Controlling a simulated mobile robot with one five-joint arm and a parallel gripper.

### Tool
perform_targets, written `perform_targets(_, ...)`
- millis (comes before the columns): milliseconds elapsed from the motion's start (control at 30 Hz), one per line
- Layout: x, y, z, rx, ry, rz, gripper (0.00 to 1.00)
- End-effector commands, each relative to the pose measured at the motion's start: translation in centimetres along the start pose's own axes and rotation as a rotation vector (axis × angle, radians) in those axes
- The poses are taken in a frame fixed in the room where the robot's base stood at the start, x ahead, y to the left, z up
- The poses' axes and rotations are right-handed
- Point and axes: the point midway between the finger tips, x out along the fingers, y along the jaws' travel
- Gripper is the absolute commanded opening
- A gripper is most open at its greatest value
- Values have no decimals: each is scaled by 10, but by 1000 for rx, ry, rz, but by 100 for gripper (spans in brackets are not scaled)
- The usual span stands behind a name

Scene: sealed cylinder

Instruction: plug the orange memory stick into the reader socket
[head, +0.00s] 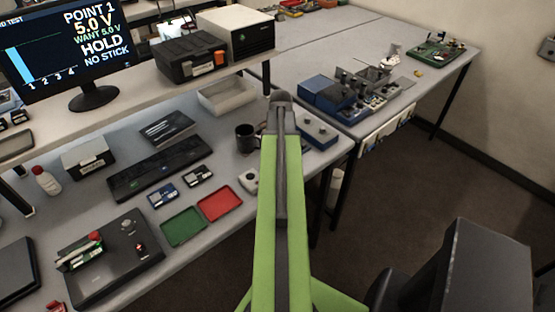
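My green arm reaches forward over the bench, and its dark end with my gripper (282,98) is above the back right of the bench. The fingers are too small and dark to tell open from shut. A small orange block (220,59) shows at the right front of a black box (188,58) on the raised shelf. It may be the orange memory stick, but I cannot tell whether it is on, in or just before the box. I cannot make out the reader socket. The monitor (75,48) reads "HOLD" and "NO STICK".
A white-and-black unit (236,36) stands beside the black box. Below the shelf are a white bin (227,95), a dark mug (246,138), a keyboard-like black bar (158,173), a green tray (184,226) and a red tray (220,203). A black chair-like shape (475,270) is at lower right.

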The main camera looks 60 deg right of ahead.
Motion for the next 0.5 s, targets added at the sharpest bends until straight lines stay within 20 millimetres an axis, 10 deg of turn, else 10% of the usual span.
perform_targets(500, 0, 0, 0, 0, 0, 0, 45)
